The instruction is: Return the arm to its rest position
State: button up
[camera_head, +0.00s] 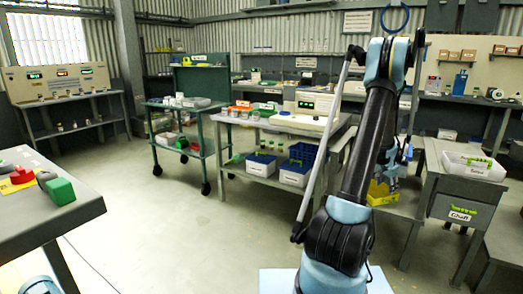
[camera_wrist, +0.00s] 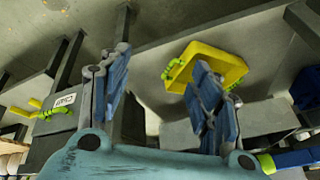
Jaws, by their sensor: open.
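My arm rises in front of the camera in the head view, and its end hangs down on the far side. My gripper (camera_head: 396,168) shows there only partly, behind the arm and close to a yellow tray (camera_head: 381,196). In the wrist view my gripper (camera_wrist: 160,85) has its two blue-grey fingers spread wide apart, with nothing between them. The yellow tray (camera_wrist: 232,63) lies beyond the right finger, which covers part of it. The wrist view does not settle whether they touch.
A table (camera_head: 75,215) is at the near left. The middle floor (camera_head: 165,215) is clear.

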jog(key=s+a+r+n+y, duration=0.15)
jog(key=s+a+r, duration=0.3)
jog(key=a, duration=0.45)
jog(key=s+a+r+n, duration=0.35)
jog(key=a+r, duration=0.25)
jog(key=a, duration=0.4)
jog(key=s+a+r+n, duration=0.1)
jog(key=s+a+r, duration=0.45)
jog(key=a, duration=0.35)
jog(key=s+a+f+n, duration=0.1)
jog(key=s+a+n, duration=0.1)
jog(key=s+a, duration=0.3)
jog(key=s+a+f+n+y, duration=0.1)
jog(key=s+a, duration=0.4)
jog(key=s, duration=0.7)
jog(key=s+a+f+n+g, duration=0.1)
jog(key=s+a+n, duration=0.3)
jog(key=s, duration=0.4)
jog(key=shift+s+a+f+n+y, duration=0.15)
jog(key=shift+a+f+n+y, duration=0.2)
jog(key=shift+a+f, duration=0.45)
